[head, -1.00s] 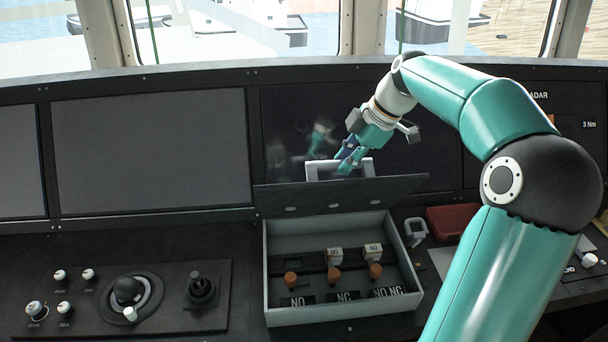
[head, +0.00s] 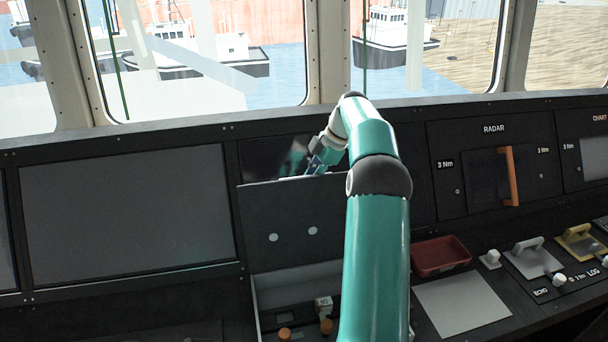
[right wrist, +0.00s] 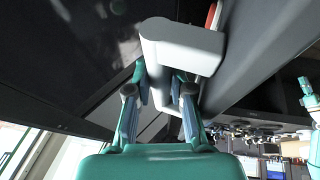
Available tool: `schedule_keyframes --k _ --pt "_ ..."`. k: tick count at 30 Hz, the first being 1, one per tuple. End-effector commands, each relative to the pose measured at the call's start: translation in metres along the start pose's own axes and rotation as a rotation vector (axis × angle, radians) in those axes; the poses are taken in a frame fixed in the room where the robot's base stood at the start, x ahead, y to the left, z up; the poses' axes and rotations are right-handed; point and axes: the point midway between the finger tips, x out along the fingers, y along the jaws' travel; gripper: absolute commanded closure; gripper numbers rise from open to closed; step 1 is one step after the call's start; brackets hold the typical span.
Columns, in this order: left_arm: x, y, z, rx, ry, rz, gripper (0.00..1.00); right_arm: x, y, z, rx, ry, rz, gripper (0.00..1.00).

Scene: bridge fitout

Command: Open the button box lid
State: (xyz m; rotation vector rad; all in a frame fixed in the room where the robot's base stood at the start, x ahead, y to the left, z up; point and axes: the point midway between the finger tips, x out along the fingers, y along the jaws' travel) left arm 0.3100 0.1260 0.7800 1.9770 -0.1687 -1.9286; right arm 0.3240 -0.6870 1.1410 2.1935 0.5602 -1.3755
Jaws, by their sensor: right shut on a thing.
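The button box (head: 258,290) stands on the console, partly hidden behind my right arm. Its dark lid (head: 285,220) is raised and stands steeply at the back of the box, with two pale round spots on its inner face. Orange-topped buttons (head: 284,334) and a white block marked NO (head: 323,305) show inside. My right gripper (head: 318,165) is at the lid's top edge. In the right wrist view my right gripper (right wrist: 160,88) is shut on the lid's pale handle (right wrist: 182,45). My left gripper is not in view.
A dark screen (head: 125,210) is left of the lid, and a radar panel (head: 493,175) with an orange handle is to the right. A red tray (head: 440,256) and a pale sheet (head: 462,303) lie right of the box. Windows are above the console.

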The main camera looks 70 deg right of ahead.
Motion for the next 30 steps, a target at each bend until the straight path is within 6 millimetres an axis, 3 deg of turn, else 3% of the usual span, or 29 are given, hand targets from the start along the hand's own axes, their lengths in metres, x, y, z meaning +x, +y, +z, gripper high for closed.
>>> schedule_keyframes --k 14,15,16,30 --pt "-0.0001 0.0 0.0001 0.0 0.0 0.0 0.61 0.0046 0.0083 -0.0008 -0.006 -0.001 0.017 1.0" --pt "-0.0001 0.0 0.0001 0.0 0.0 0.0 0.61 0.0046 0.0085 -0.0011 -0.006 0.0 0.018 0.74" --pt "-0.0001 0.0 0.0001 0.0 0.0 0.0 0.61 0.0046 0.0084 -0.0014 -0.006 0.001 0.018 0.69" --pt "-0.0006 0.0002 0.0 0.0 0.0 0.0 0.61 0.002 0.0085 -0.0022 -0.006 -0.001 0.02 0.69"
